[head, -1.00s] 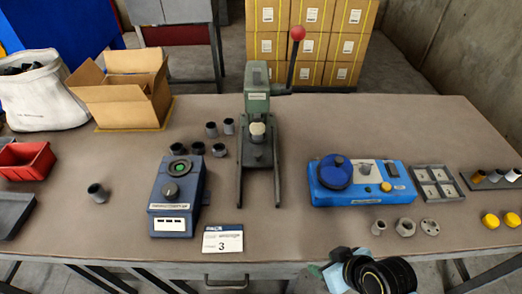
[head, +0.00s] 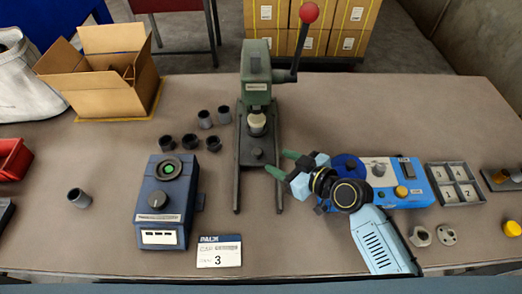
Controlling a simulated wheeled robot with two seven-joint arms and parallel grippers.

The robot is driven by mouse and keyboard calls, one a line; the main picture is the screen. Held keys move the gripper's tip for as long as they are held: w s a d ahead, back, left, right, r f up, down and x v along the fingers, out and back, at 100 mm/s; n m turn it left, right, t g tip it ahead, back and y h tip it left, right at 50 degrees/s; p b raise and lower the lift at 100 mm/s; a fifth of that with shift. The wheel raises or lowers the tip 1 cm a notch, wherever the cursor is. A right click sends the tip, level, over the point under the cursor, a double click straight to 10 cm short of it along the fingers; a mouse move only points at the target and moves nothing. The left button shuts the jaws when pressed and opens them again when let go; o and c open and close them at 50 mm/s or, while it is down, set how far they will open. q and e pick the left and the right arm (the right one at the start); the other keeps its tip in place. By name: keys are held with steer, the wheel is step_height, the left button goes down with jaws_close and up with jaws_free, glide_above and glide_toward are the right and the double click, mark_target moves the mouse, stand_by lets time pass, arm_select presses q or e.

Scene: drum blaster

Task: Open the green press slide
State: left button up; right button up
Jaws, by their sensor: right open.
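The green press (head: 256,70) stands upright at the back middle of the table. Its lever with a red ball (head: 309,12) rises to the upper right. A pale round part (head: 257,121) sits under the press head, above a dark base with a knob (head: 258,154). The right arm covers part of the blue device. My left gripper is not in view.
The blue device (head: 408,185) lies right of the press, partly behind my arm. A dark blue box (head: 160,230) and several dark cups (head: 190,142) are to the left. A card marked 3 (head: 219,251) lies in front. An open carton (head: 105,85) stands at the back left.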

mark_target(258, 151)
steer(key=b+x, duration=0.1)
steer(key=x, duration=0.7)
steer(key=shift+w+a+f, duration=0.1)
steer(key=shift+w+a, duration=0.05)
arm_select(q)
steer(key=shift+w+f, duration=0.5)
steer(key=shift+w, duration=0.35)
arm_select(e)
steer(key=c, duration=0.4)
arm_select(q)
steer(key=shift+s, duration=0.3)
arm_select(e)
jaws_close()
